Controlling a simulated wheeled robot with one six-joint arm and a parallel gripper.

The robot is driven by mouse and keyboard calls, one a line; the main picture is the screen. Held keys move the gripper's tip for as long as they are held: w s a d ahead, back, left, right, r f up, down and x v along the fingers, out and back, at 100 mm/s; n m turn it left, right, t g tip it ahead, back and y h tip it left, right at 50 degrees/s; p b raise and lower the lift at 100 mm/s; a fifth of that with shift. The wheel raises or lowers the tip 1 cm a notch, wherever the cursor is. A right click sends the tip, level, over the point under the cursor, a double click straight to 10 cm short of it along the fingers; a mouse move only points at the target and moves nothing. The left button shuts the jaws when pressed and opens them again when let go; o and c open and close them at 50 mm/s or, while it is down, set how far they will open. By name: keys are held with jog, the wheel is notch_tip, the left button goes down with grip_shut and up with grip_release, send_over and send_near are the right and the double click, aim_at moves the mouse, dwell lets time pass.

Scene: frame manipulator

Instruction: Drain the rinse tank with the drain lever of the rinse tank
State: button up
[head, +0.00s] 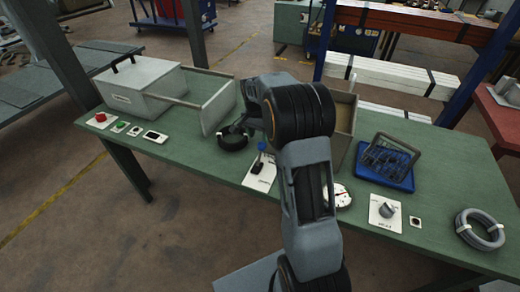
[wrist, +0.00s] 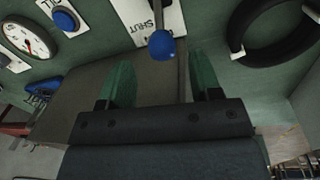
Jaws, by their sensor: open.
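A lever with a blue ball knob (head: 262,146) stands on a white labelled plate (head: 261,175) on the green bench, left of my arm. In the wrist view the blue knob (wrist: 161,43) is in front of a plate (wrist: 170,18) with the word SHUT. My gripper (wrist: 162,66) is open, its two green fingers apart. The knob appears just beyond the fingertips, between their lines; I see no contact. In the head view my arm hides the gripper. A pale-walled tank (head: 344,128) stands behind my arm, partly hidden; I cannot read a label on it.
A black ring (head: 232,138) lies left of the lever. A gauge (head: 338,195), blue tray with a basket (head: 386,172), knob plate (head: 386,212) and grey coil (head: 480,229) are at right.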

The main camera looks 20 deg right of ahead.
aim_at(260, 146)
jog(key=f, duration=0.7)
jog(key=shift+s+d+f+p, duration=0.2)
jog(key=shift+s+f+p, duration=0.05)
jog(key=shift+s+p, duration=0.1)
grip_shut()
